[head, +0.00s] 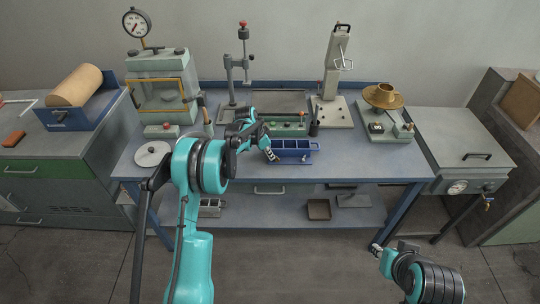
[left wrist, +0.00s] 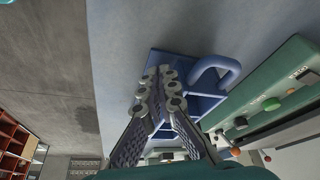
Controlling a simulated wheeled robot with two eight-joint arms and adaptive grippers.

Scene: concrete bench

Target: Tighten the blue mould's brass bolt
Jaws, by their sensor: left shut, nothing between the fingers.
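The blue mould (head: 292,146) is a small open box with compartments, near the front middle of the bench. It also shows in the left wrist view (left wrist: 205,104), partly behind my fingers, with a rounded blue loop on one side. I cannot make out its brass bolt in either view. My left gripper (head: 270,154) is at the mould's left end. In the left wrist view its fingers (left wrist: 160,84) are together and empty, in front of the mould; contact cannot be told. My right gripper (head: 376,249) is low at the right, away from the bench; its jaw state is unclear.
A green control box (head: 287,128) with buttons stands just behind the mould. A drill-like stand (head: 232,110), a grey press (head: 335,105) and a brass-bowl device (head: 385,115) line the back. A white disc (head: 152,153) lies at left. The front right benchtop is clear.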

